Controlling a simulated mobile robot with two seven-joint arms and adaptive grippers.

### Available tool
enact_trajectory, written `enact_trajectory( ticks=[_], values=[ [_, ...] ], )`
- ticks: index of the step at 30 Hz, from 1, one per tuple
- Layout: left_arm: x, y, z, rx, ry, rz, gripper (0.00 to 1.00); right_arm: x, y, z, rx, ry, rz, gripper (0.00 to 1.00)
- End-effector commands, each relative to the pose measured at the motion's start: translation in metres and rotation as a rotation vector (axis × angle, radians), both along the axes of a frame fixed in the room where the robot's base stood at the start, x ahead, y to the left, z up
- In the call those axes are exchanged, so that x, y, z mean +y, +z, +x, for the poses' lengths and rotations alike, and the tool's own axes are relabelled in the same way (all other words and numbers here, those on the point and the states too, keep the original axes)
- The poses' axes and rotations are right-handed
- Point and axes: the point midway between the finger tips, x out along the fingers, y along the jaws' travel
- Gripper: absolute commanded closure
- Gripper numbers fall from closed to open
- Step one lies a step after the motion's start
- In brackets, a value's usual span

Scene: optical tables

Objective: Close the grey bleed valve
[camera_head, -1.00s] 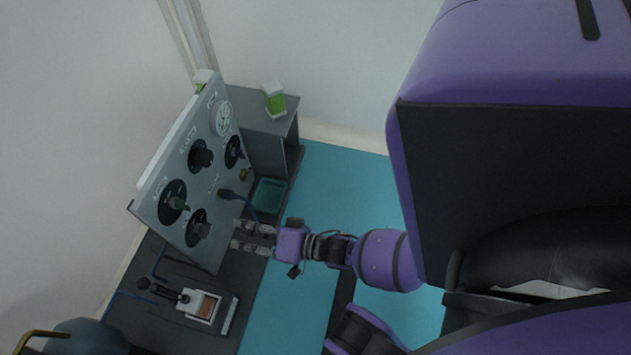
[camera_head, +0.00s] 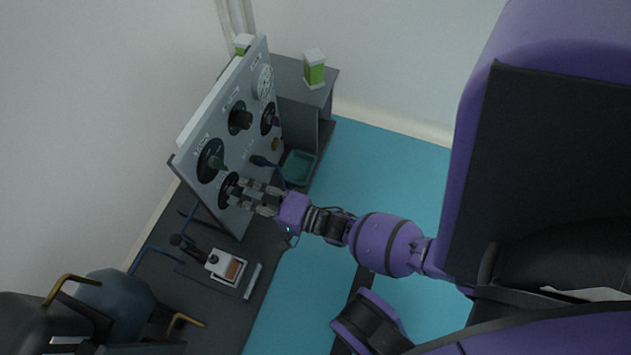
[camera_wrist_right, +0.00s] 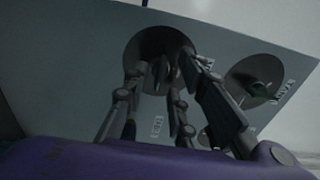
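The grey bleed valve knob (camera_head: 231,191) sits on a dark round dial low on the tilted grey panel (camera_head: 226,134). My right gripper (camera_head: 241,192) is at this knob, its fingers pointing at the panel and partly covering the dial. In the right wrist view the knob (camera_wrist_right: 157,76) stands between the spread fingers (camera_wrist_right: 156,92). The fingers are apart and appear not to press on it; exact contact cannot be told. My left gripper is not in view.
A green-knobbed dial (camera_head: 212,162) is beside the grey one. More dark knobs (camera_head: 240,119) and a white gauge (camera_head: 264,82) are higher on the panel. A teal tray (camera_head: 299,168) and a white device (camera_head: 226,267) are nearby.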

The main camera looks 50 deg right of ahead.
Motion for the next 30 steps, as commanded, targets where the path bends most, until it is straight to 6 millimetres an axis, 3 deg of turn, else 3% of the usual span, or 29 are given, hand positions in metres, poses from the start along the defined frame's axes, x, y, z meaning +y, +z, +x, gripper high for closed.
enact_trajectory(
  ticks=[12, 18, 30],
  values=[
    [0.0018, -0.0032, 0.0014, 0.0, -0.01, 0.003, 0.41, 0.0037, 0.0, 0.0101, 0.001, 0.0, -0.001, 0.76],
    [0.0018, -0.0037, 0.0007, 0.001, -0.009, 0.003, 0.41, 0.0036, 0.0, 0.01, 0.001, 0.0, -0.001, 1.0],
    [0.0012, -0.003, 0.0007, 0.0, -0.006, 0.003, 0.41, 0.0034, 0.0002, 0.0097, -0.009, 0.0, -0.027, 1.0]
  ],
)
